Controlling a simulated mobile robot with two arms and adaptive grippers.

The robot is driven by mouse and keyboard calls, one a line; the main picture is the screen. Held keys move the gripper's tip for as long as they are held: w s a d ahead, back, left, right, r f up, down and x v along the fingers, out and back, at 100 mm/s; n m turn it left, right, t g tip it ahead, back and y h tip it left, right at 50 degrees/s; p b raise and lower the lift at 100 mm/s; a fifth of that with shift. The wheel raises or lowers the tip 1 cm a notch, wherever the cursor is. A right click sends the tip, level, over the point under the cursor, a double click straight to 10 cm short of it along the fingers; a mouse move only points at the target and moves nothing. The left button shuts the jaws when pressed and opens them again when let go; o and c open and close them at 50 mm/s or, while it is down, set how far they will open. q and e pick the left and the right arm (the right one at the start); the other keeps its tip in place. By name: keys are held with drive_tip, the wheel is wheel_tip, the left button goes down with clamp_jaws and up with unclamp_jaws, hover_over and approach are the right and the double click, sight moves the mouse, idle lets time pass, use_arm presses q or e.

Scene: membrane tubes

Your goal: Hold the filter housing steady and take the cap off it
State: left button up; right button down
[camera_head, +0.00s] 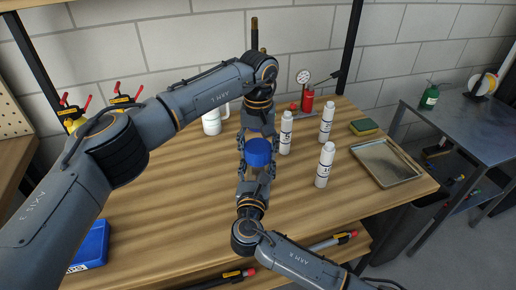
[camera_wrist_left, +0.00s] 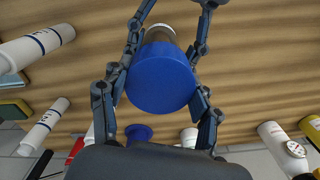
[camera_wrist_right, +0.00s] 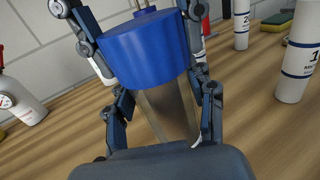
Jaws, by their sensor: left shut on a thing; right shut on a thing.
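The filter housing (camera_wrist_right: 168,112) is a clear, brownish see-through tube, upright over the table. Its wide blue cap (camera_head: 258,152) sits at its top and also shows in the left wrist view (camera_wrist_left: 161,78). I see no gap between cap and housing. My left gripper (camera_head: 260,141) comes from above and is shut on the cap, fingers at either side. My right gripper (camera_head: 256,170) comes from the near side and is shut around the housing below the cap. The cap hides most of the housing in the head view.
Several white bottles (camera_head: 325,164) stand right of the grippers, near a metal tray (camera_head: 386,163) and a sponge (camera_head: 363,127). A gauge (camera_head: 303,77) and red parts stand behind.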

use_arm(q)
drive_tip(key=n, duration=0.3)
drive_tip(key=shift+n, duration=0.4)
drive_tip(key=n, duration=1)
drive_tip(key=shift+n, duration=0.3)
drive_tip(key=n, duration=1.4)
drive_tip(key=shift+n, duration=0.3)
drive_tip(key=n, duration=1.2)
drive_tip(key=shift+n, duration=0.3)
drive_tip(key=n, duration=0.6)
drive_tip(key=shift+r, duration=0.1)
drive_tip(key=n, duration=0.6)
drive_tip(key=shift+n, duration=0.3)
drive_tip(key=shift+r, duration=0.1)
